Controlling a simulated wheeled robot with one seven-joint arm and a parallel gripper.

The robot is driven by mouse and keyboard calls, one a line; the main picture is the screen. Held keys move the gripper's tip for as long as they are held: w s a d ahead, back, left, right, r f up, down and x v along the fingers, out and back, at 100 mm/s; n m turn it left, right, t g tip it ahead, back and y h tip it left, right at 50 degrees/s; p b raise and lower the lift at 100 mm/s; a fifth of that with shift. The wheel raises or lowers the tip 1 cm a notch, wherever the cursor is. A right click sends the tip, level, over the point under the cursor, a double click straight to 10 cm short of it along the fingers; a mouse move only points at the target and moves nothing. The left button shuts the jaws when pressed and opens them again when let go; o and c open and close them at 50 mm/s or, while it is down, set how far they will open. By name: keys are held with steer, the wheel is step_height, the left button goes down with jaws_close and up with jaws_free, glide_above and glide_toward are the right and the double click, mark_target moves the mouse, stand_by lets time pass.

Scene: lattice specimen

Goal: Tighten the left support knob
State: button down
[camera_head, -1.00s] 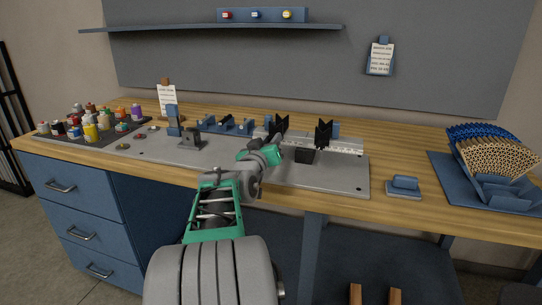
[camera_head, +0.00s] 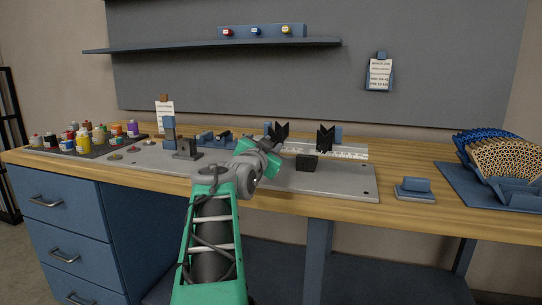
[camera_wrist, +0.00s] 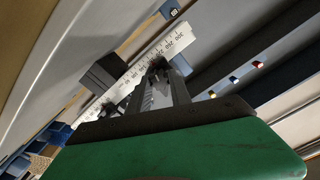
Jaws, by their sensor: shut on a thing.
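Two black V-shaped supports stand along the white scale on the grey base plate (camera_head: 340,185): the left support (camera_head: 280,131) and the right support (camera_head: 325,139). My gripper (camera_wrist: 160,70) reaches to the foot of the left support. In the head view my wrist covers the fingers and that support's lower part. In the wrist view the fingers are closed around a small dark thing beside the scale (camera_wrist: 170,45), which I take for the left support knob. It is mostly hidden between the fingertips.
A black block (camera_head: 307,163) sits on the plate right of my wrist. Upright blue and grey fixtures (camera_head: 170,135) and paint bottles (camera_head: 84,140) stand to the left. A small blue block on a pad (camera_head: 416,188) and a lattice specimen on a blue tray (camera_head: 495,160) are at right.

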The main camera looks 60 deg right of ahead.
steer(key=shift+m+b, duration=0.35)
steer(key=shift+m, duration=0.15)
steer(key=c, duration=1.2)
jaws_free()
steer(key=shift+o, duration=0.2)
steer(key=shift+a, duration=0.1)
steer(key=a, duration=0.4)
steer(key=s+a+p, duration=0.1)
steer(key=a, duration=0.2)
steer(key=shift+s+a, duration=0.1)
steer(key=shift+a, duration=0.15)
